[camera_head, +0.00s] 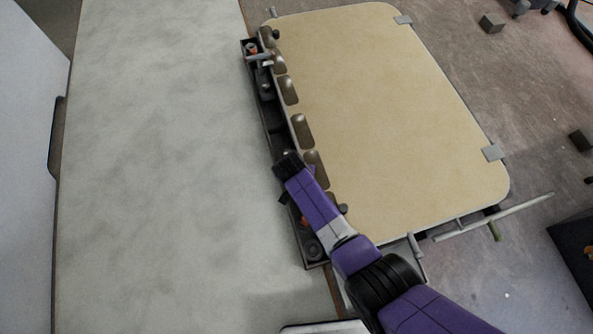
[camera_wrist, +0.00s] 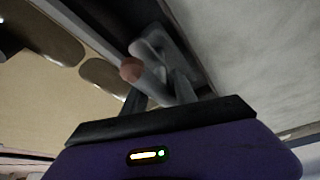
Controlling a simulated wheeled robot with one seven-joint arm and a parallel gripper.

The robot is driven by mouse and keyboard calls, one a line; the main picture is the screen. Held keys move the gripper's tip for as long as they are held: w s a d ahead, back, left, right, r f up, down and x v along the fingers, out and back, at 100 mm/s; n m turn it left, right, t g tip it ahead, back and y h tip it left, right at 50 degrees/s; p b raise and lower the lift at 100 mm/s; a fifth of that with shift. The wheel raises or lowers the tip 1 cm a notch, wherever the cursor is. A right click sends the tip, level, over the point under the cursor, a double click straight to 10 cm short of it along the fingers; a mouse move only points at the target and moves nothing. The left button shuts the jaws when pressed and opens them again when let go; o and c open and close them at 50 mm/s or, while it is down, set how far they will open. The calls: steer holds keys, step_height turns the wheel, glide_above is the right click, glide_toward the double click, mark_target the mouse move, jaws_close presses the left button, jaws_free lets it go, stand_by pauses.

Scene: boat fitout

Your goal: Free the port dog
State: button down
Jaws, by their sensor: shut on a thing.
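The dog (camera_wrist: 152,52), a grey metal lever fitting, stands at the long dark channel beside the tan panel. A reddish-brown round end (camera_wrist: 131,69) shows next to it. My gripper (camera_wrist: 162,95) is shut on the grey lever in the wrist view. In the head view my purple arm reaches over the channel, and my fingertips and the held part are mostly hidden under it. A small red part (camera_head: 304,222) shows beside my arm near the channel's lower end. A second fitting with a grey handle and red part (camera_head: 257,55) sits at the channel's far end.
The tan panel (camera_head: 385,100) lies right of the channel (camera_head: 275,115), with several oval brown pads along its edge. A wide grey surface (camera_head: 155,150) to the left is clear. A rod (camera_head: 495,217) lies at the lower right.

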steer(key=c, duration=1.1)
jaws_free()
steer(key=shift+p+v, duration=2.35)
steer(key=shift+v, duration=1.6)
steer(key=shift+w, duration=0.1)
